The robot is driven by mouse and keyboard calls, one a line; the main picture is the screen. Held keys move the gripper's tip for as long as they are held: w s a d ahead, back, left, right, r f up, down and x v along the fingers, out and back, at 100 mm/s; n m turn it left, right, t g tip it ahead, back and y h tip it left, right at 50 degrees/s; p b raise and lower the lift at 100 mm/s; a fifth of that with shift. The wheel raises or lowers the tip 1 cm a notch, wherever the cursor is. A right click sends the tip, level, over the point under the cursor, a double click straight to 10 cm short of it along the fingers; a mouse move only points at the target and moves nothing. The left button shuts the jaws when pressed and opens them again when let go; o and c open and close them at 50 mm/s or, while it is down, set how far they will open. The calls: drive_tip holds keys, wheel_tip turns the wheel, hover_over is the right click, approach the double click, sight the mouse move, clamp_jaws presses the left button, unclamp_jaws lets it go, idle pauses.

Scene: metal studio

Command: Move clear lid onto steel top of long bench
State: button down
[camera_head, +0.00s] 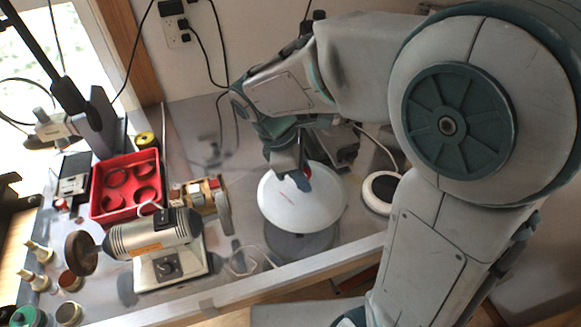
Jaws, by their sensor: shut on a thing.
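A round, pale lid (302,211) hangs from my gripper (305,180) in the head view. It looks whitish rather than clear from here. My gripper points down and is shut on the lid at its upper middle, where a small red spot shows; the fingertips are partly hidden. The lid is slightly tilted. The steel top (190,112) of the long bench lies below, grey and shiny. A dark round shadow or reflection shows on it under the lid, so the lid seems raised above the top; the exact gap cannot be told.
A bench grinder (150,236) stands left of the lid. A red tray (122,190) sits behind it. A small round white-rimmed item (382,190) lies right of the lid. Bare top shows at the back left.

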drive_tip(key=w+f, duration=0.1)
drive_tip(key=w+a+f, duration=0.1)
drive_tip(key=w, duration=0.1)
drive_tip(key=w+a+f, duration=0.1)
drive_tip(key=shift+w+a+p, duration=0.15)
drive_tip(key=shift+w+p, duration=0.05)
drive_tip(key=shift+p, duration=0.15)
drive_tip(key=shift+f, duration=2)
drive_tip(key=shift+f, duration=0.2)
drive_tip(key=c, duration=1)
unclamp_jaws()
drive_tip(key=shift+c, duration=0.2)
drive_tip(key=shift+r, duration=0.2)
